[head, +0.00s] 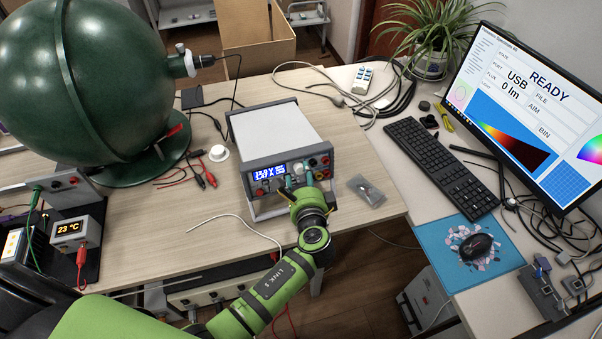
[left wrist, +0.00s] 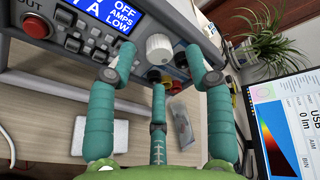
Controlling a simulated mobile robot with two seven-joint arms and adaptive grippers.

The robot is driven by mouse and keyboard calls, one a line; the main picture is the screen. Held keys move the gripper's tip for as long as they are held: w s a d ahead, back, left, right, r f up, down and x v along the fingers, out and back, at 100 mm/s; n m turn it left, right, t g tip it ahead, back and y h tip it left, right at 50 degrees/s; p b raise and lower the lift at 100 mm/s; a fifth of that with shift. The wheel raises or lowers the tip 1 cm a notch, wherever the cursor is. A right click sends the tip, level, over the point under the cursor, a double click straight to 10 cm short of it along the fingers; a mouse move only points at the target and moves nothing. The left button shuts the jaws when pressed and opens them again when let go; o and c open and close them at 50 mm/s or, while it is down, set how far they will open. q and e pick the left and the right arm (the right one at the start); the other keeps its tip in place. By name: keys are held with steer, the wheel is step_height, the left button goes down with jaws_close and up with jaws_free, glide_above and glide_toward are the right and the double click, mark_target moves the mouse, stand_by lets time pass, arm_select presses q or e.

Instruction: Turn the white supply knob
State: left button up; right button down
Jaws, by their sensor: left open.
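The white supply knob (left wrist: 159,47) is on the front panel of the grey power supply (head: 275,134), right of its blue display (left wrist: 110,14). In the head view the knob (head: 298,168) is partly covered by my gripper. My left gripper (head: 299,181) is in front of the panel. In the left wrist view its teal fingers (left wrist: 157,72) are open, with one on the left and one on the right of the knob and a third below it. They appear apart from the knob, though exact contact is hard to tell. My right gripper is not in view.
A green sphere (head: 85,75) stands left of the supply, with loose leads (head: 200,175) between them. A small clear bag (head: 366,190) lies right of the supply, near the table edge. The keyboard (head: 441,165) and monitor (head: 530,110) are on the right desk.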

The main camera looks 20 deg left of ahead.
arm_select(q)
steer(key=v, duration=0.9)
steer(key=shift+s, duration=0.25)
steer(key=shift+d+r, duration=0.1)
stand_by(1.4)
steer(key=w+a+f+n+y+b, duration=0.1)
steer(key=w+n+b, duration=0.2)
steer(key=n+b, duration=0.3)
steer(key=w+a+f+n+t+y+b, duration=0.1)
steer(key=w+n+b, duration=0.2)
steer(key=n+b, duration=0.3)
steer(key=w+a+f+n+y+b, duration=0.1)
steer(key=w+n+b, duration=0.2)
steer(key=n+b, duration=0.4)
steer(key=shift+w+a+f+t+y+b, duration=0.3)
steer(key=shift+a+f+b, duration=0.1)
steer(key=shift+b, duration=1.05)
steer(key=shift+w+a+f, duration=0.1)
steer(key=shift+w+a, duration=0.2)
steer(key=shift+w, duration=0.1)
